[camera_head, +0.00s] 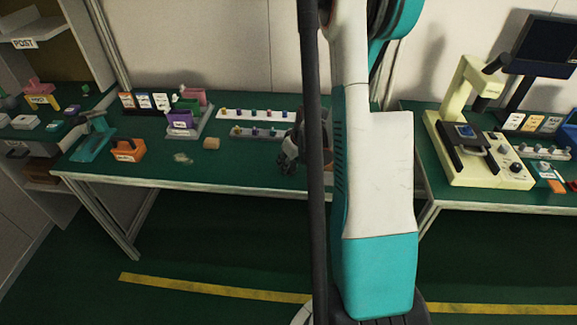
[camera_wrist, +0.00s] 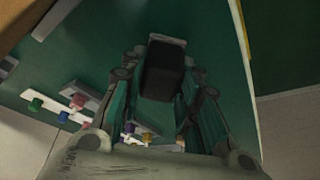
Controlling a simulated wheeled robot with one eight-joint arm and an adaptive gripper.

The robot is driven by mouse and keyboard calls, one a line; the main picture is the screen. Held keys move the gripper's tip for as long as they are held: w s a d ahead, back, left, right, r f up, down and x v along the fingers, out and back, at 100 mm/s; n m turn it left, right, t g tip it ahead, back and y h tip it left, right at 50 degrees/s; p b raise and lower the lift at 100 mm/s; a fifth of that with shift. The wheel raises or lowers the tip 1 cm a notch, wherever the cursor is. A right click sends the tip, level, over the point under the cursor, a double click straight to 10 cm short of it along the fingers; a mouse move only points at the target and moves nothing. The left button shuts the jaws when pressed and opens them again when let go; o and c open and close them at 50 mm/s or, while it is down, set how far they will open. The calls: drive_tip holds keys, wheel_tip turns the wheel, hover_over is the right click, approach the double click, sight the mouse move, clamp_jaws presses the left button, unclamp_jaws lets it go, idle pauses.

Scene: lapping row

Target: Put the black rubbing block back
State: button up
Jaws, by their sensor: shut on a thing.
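The black rubbing block (camera_wrist: 164,72) is between the fingers of my gripper (camera_wrist: 162,62) in the wrist view. The gripper is shut on it. Green tabletop (camera_wrist: 95,50) shows around and beyond the fingers, and I cannot tell whether the block touches it. In the head view my gripper (camera_head: 289,156) is over the right part of the left bench (camera_head: 235,174), near its front edge. The block cannot be made out there. My own arm hides much of the bench's right end.
Two pale racks with coloured knobs (camera_head: 250,113) lie left of my gripper. A tan block (camera_head: 211,143), an orange carrier (camera_head: 128,150), a purple bin (camera_head: 180,120) and a teal device (camera_head: 94,139) stand farther left. A cream machine (camera_head: 475,130) stands on the right bench.

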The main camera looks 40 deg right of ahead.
drive_tip(key=shift+f, duration=0.35)
drive_tip(key=shift+f, duration=0.15)
drive_tip(key=o, duration=0.9)
drive_tip(key=shift+o, duration=0.2)
drive_tip(key=shift+r, duration=0.4)
drive_tip(key=p+v, duration=0.4)
drive_tip(key=v, duration=0.7)
drive_tip(key=shift+s+r, duration=0.15)
drive_tip(key=shift+r, duration=0.15)
